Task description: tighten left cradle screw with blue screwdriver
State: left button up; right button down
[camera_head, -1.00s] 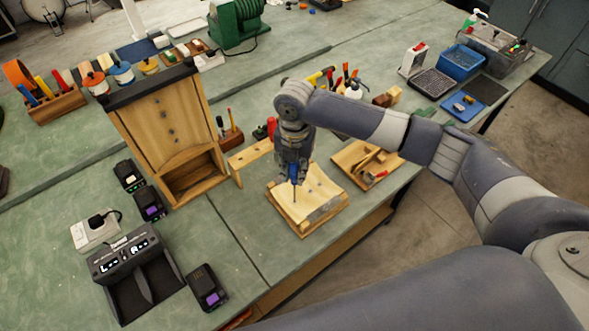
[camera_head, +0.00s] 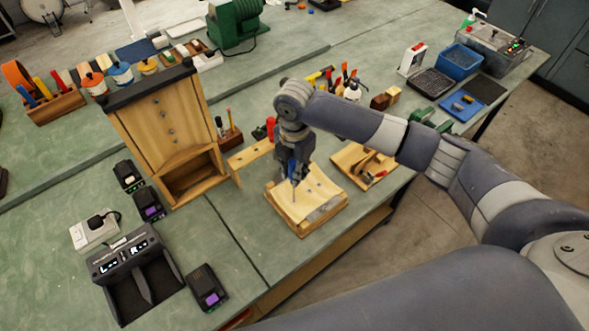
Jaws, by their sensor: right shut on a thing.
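The wooden cradle (camera_head: 322,212) lies on the green bench, with a pale curved top and a grey strip along its front right side. My right gripper (camera_head: 293,174) is above the cradle's left part, shut on the blue screwdriver (camera_head: 291,169). The screwdriver is upright, its thin shaft pointing down with the tip at or just above the cradle's left part. I cannot tell if the tip touches. The left cradle screw is too small to make out. My left gripper is not in view.
A tall wooden cabinet (camera_head: 167,125) stands left of the cradle. A wooden tray (camera_head: 348,156) with tools lies to its right. A black charger (camera_head: 136,272) and battery packs (camera_head: 207,287) are at front left.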

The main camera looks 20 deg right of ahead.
jog(key=shift+w+d+r, duration=0.1)
jog(key=shift+r, duration=0.15)
jog(key=shift+n, duration=0.5)
jog(key=n, duration=0.3)
jog(key=shift+r+n, duration=0.1)
jog(key=shift+n, duration=0.3)
jog(key=n, duration=0.4)
jog(key=shift+a+n, duration=0.25)
jog(key=shift+n, duration=0.05)
jog(key=n, duration=0.5)
jog(key=shift+a, duration=0.1)
jog(key=n, duration=0.5)
jog(key=shift+n, duration=0.4)
